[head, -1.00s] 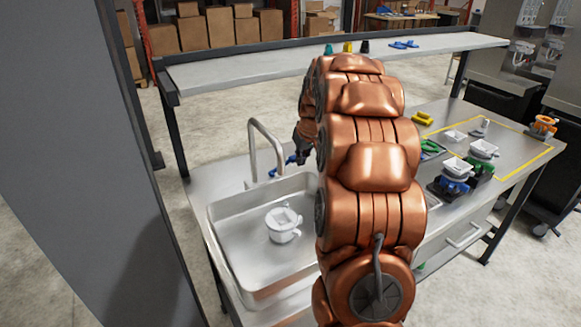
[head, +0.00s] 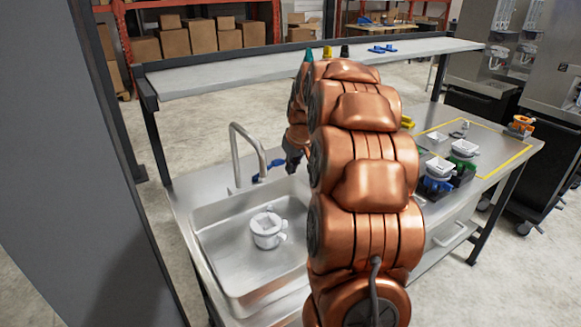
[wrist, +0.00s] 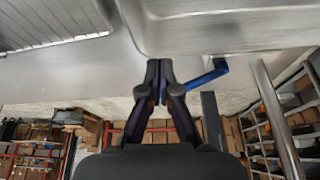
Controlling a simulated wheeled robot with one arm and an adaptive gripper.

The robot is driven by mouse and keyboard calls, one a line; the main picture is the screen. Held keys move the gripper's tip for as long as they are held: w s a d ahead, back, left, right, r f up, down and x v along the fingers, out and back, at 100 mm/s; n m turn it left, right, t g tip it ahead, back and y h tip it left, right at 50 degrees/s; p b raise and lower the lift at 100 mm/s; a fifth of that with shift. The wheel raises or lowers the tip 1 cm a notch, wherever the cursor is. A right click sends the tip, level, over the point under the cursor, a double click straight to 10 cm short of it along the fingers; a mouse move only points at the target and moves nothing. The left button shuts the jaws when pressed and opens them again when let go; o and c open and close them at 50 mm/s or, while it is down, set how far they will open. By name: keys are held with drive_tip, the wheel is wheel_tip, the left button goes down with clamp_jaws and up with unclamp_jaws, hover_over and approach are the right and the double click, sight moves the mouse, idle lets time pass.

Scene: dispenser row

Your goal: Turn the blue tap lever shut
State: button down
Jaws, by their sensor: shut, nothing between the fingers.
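The blue tap lever (head: 275,164) shows beside the base of the steel tap (head: 235,150), at the back edge of the sink. In the wrist view the blue lever (wrist: 207,75) is a bent bar just right of my fingers. My gripper (wrist: 160,66) is shut and empty, its fingertips together over the counter by the sink rim. In the head view my gripper (head: 292,166) points down just right of the lever, and my arm hides part of the counter.
The sink (head: 215,245) holds a white lidded pot (head: 267,230). A raised shelf (head: 220,80) runs behind the counter with small coloured items on it. White cups and coloured holders (head: 440,172) stand on the right. The tap's post (wrist: 275,120) rises right of the lever.

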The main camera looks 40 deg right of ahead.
drive_tip(key=b+v, duration=0.2)
drive_tip(key=v, duration=0.8)
drive_tip(key=shift+s, duration=0.3)
drive_tip(key=shift+d+f, duration=0.1)
drive_tip(key=shift+d, duration=0.05)
